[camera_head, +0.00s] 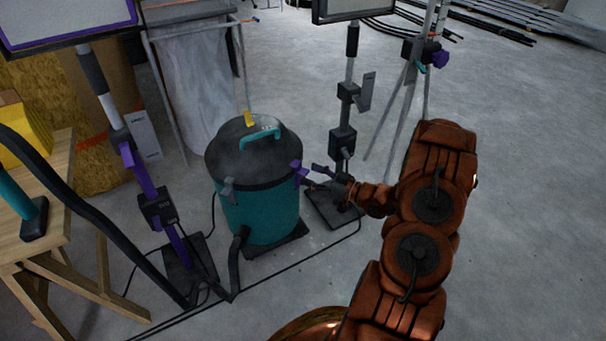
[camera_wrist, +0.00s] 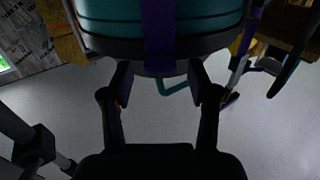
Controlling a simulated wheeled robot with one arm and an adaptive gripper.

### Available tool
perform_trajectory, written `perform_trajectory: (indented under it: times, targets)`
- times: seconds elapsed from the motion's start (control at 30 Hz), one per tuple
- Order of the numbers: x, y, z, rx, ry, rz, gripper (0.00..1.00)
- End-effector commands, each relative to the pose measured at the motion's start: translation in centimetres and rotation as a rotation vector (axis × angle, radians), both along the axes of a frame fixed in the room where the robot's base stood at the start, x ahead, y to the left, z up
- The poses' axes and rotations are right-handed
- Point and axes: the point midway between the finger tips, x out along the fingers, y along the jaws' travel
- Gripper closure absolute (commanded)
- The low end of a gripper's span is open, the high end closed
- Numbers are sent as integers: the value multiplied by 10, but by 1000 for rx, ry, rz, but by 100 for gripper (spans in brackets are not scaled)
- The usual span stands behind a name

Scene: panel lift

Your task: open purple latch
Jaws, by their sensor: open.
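The purple latch (camera_head: 298,172) is on the right side of the teal and black drum vacuum (camera_head: 262,213). In the wrist view, the purple latch (camera_wrist: 158,40) runs down as an upright strip over the teal body and black rim. My gripper (camera_head: 313,178) is just right of the latch. In the wrist view, my gripper (camera_wrist: 160,82) is open, with one finger on each side of the strip's lower end. I see nothing held. Whether the fingers touch the latch, I cannot tell.
A grey latch (camera_head: 229,190) sits on the vacuum's front. A panel-lift post (camera_head: 343,140) stands close behind my gripper. A purple post (camera_head: 138,172) and wooden trestle (camera_head: 45,240) stand left. A black hose (camera_head: 100,225) crosses the front left. Floor at right is clear.

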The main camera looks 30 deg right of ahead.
Motion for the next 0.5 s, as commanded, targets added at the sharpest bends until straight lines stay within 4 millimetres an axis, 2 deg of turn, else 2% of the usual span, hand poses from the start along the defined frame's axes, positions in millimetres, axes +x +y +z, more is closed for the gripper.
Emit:
perform_trajectory:
  times: [0.2, 0.5]
  targets:
    - [21, 11, -1, -2, -1, 1, 40]
    - [32, 17, 0, 0, -1, 1, 40]
